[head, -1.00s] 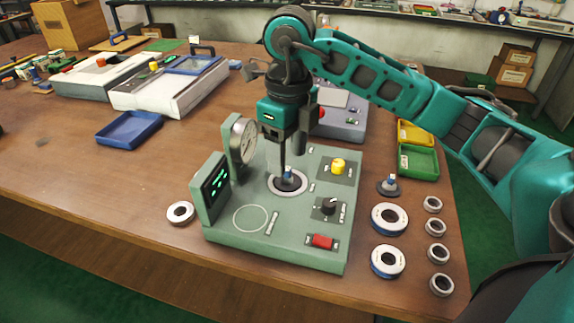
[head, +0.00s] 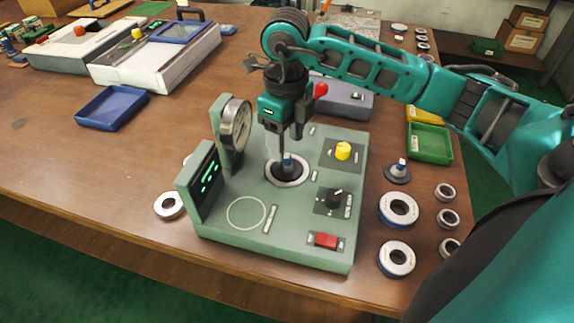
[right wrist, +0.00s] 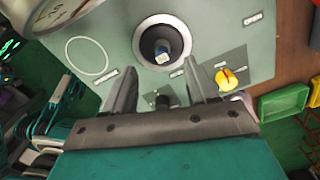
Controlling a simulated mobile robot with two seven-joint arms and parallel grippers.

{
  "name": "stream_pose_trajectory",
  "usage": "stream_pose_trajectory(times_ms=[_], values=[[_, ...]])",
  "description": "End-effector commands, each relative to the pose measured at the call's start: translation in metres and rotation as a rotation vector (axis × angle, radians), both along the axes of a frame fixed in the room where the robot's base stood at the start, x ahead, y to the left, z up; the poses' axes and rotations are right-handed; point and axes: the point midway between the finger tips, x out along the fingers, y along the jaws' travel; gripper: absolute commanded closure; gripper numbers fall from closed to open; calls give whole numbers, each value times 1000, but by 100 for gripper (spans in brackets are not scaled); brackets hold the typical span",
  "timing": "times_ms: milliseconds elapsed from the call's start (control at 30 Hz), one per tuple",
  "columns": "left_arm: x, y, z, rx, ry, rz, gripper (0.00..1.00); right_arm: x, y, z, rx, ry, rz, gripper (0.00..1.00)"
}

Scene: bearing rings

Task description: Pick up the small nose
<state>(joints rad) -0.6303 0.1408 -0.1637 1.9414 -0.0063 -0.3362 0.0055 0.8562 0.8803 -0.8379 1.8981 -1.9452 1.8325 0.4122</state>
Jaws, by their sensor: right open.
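A dark cone-shaped nose with a blue stem (head: 287,166) stands upright in the ringed round seat of the green test machine (head: 215,225). It shows in the right wrist view (right wrist: 161,51) just beyond my fingertips. A similar nose (head: 398,172) stands on the table right of the machine. I cannot tell for sure which is the small one. My right gripper (head: 289,143) points down above the seated nose. In the right wrist view its two fingers (right wrist: 161,78) are apart with nothing between them. My left gripper is out of view.
The dial gauge (head: 235,130) and lit display (head: 200,185) rise left of the seat. A yellow knob (head: 343,151), black knob and red switch (head: 326,240) sit right of it. Several bearing rings (head: 397,258) lie at the right. A green bin (head: 429,144) stands behind them.

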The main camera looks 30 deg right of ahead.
Motion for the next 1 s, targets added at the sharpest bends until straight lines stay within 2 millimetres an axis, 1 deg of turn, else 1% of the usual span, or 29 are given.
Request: stream_pose_trajectory(times_ms=[167,300,400,533,733,1000], values=[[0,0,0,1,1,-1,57,0,-1,-15,1,4,1,42],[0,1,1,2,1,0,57,0,-3,-36,1,3,0,42],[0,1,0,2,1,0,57,0,-3,-49,1,2,1,42],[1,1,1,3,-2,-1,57,0,-3,-56,1,-1,2,42],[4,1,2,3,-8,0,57,1,-3,-56,0,-1,2,42],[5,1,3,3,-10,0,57,1,-3,-56,0,-1,1,68]])
